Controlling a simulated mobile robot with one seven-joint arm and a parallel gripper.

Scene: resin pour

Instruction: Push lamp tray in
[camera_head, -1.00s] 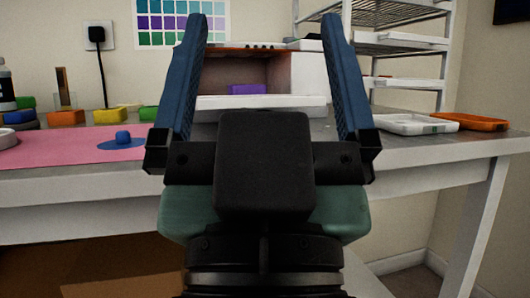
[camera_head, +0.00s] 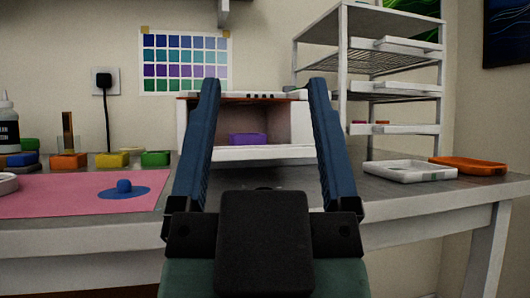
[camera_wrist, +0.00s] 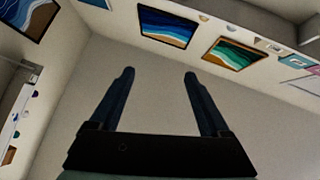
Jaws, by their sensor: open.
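The lamp box (camera_head: 301,122) is a white, open-fronted housing at the back of the table in the head view. Its white lamp tray (camera_head: 265,153) shows as a pale front edge along the bottom of the opening. A purple block (camera_head: 248,139) sits inside on it. How far the tray sticks out is hard to tell. My gripper (camera_head: 264,85) points up in front of the box, its two blue fingers wide apart on either side of the opening, with nothing between them. In the wrist view my gripper (camera_wrist: 159,73) is open and empty, facing wall and pictures.
A pink mat (camera_head: 75,195) with a blue knobbed disc (camera_head: 124,188) lies at left, with several coloured blocks and a bottle (camera_head: 8,125) behind. A white tray (camera_head: 410,171) and an orange tray (camera_head: 467,165) lie at right. A wire rack (camera_head: 390,95) stands behind them.

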